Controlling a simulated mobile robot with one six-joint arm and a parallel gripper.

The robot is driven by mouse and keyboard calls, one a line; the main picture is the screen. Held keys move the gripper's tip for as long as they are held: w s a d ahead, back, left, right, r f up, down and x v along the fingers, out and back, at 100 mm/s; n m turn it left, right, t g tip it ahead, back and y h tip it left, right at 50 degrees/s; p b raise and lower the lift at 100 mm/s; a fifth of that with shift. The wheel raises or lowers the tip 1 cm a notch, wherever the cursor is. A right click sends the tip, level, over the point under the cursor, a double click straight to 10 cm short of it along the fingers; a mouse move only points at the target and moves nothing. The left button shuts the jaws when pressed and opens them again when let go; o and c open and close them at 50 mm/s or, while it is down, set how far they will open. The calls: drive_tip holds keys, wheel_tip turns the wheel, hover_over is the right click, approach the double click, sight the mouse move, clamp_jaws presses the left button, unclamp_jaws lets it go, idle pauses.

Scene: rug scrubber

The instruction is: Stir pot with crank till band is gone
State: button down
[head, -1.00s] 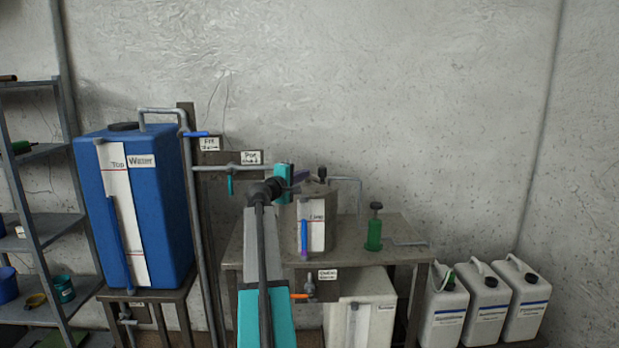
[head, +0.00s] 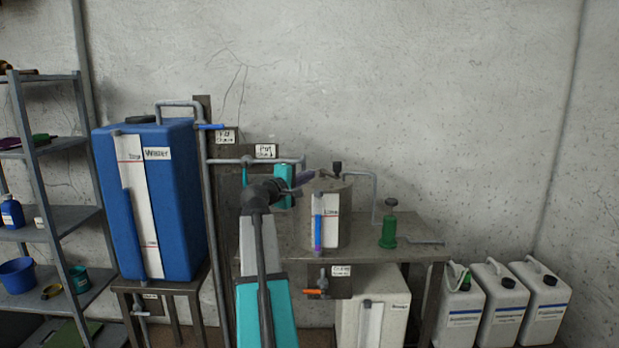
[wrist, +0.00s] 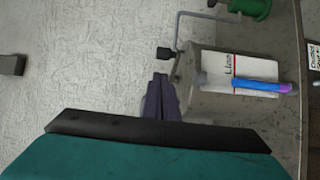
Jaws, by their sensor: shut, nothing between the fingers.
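The pot (head: 345,215) is a grey metal cylinder on the bench, with a white label. In the wrist view the pot (wrist: 208,70) appears sideways. Its sight tube (head: 318,232) shows blue and purple; the wrist view shows the tube (wrist: 262,87) blue with a purple end towards the pot's base. The crank's black knob (head: 337,167) stands above the lid, and the knob (wrist: 163,53) lies just beyond my fingertips in the wrist view. My gripper (head: 305,178) has dark purple fingers, shut and empty, left of the knob and apart from it.
A bent grey pipe (head: 375,195) stands right of the pot, near a green hand pump (head: 389,228). A blue water tank (head: 182,200) stands left, with piping and valves between. White canisters (head: 500,305) stand at the lower right.

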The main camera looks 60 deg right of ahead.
drive_tip(key=c, duration=1.6)
unclamp_jaws()
drive_tip(key=shift+o, duration=1)
drive_tip(key=shift+w+f+n, duration=0.15)
drive_tip(key=shift+w+n, duration=0.15)
drive_tip(key=shift+n, duration=0.1)
drive_tip(key=w+a+f+t+y+p, duration=0.1)
drive_tip(key=w+a+f+t+y, duration=0.2)
drive_tip(key=w+f+t+y, duration=0.55)
drive_tip(key=s+d+r+m+t+h+p, duration=0.1)
drive_tip(key=s+d+r+m+h+p, duration=0.1)
drive_tip(key=s, duration=0.4)
drive_tip(key=s+d+r+m+h+p, duration=0.2)
drive_tip(key=s+d+r+m, duration=0.1)
drive_tip(key=s, duration=0.4)
drive_tip(key=s+d+r+m+t+h+p, duration=0.1)
drive_tip(key=s+d+r+m+h+p, duration=0.1)
drive_tip(key=s+d+m, duration=0.2)
drive_tip(key=s+m, duration=0.2)
drive_tip(key=shift+s+r+t, duration=0.35)
drive_tip(key=shift+r, duration=0.05)
